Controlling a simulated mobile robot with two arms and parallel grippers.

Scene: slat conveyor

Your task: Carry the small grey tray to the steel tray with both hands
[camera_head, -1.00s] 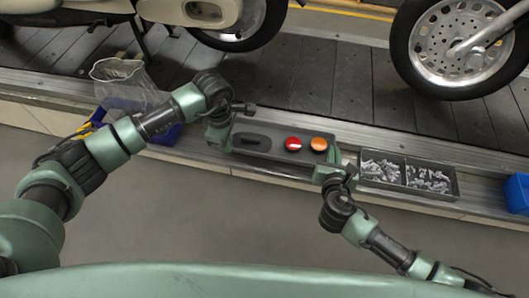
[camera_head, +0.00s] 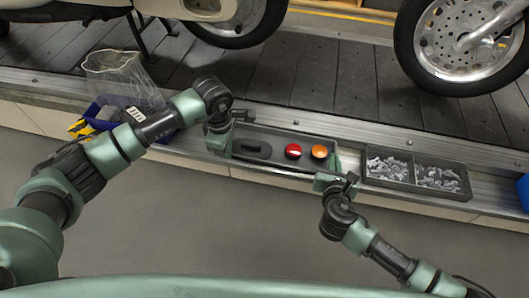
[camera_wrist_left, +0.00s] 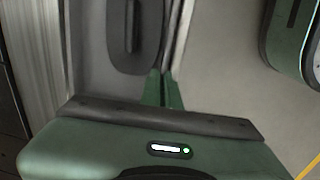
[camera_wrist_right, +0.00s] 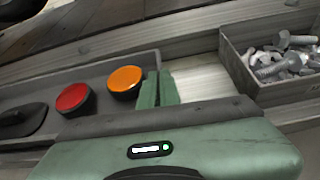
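The small grey tray (camera_head: 275,134) is at the side ledge in the middle of the head view. It holds a red round piece (camera_head: 292,151), an orange round piece (camera_head: 319,152) and a dark oval piece (camera_head: 252,148). My left gripper (camera_head: 220,138) is at its left end; its fingers (camera_wrist_left: 165,90) meet at the tray's wall. My right gripper (camera_head: 333,178) is at the right end, its fingers (camera_wrist_right: 158,90) together at the wall beside the orange piece. Whether the tray touches the ledge is unclear. I cannot make out a separate steel tray.
A dark two-part bin of bolts (camera_head: 413,187) stands close right of the grey tray. A blue bin (camera_head: 524,190) is at the right edge. A clear bag (camera_head: 120,75) and a blue crate with yellow tools (camera_head: 82,128) are at left. Motorcycle wheels (camera_head: 465,40) stand on the conveyor behind.

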